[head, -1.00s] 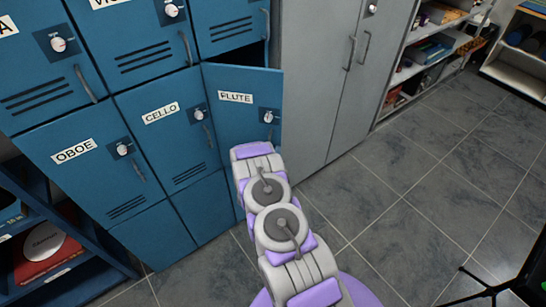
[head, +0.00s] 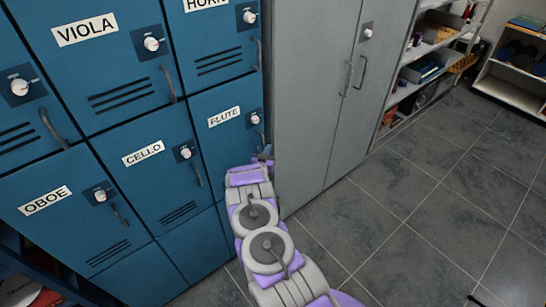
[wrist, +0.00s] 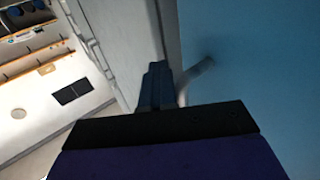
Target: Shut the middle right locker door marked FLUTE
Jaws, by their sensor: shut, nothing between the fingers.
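The blue FLUTE locker door (head: 226,143), with a white label and a dial, is on the middle row at the right end of the lockers. It looks flush with its neighbours, and no dark gap shows along its top edge. My gripper (head: 265,157) is at the door's right edge, below the dial, and my arm hides the door's lower right part. In the wrist view my shut, empty gripper (wrist: 157,80) is beside the blue door face (wrist: 260,70) and its grey handle (wrist: 197,77). I cannot tell whether it touches them.
A tall grey cabinet (head: 315,95) stands directly right of the lockers. The CELLO door (head: 150,170) to the left is closed. Open shelves (head: 440,50) stand further right. The tiled floor (head: 430,210) on the right is mostly clear.

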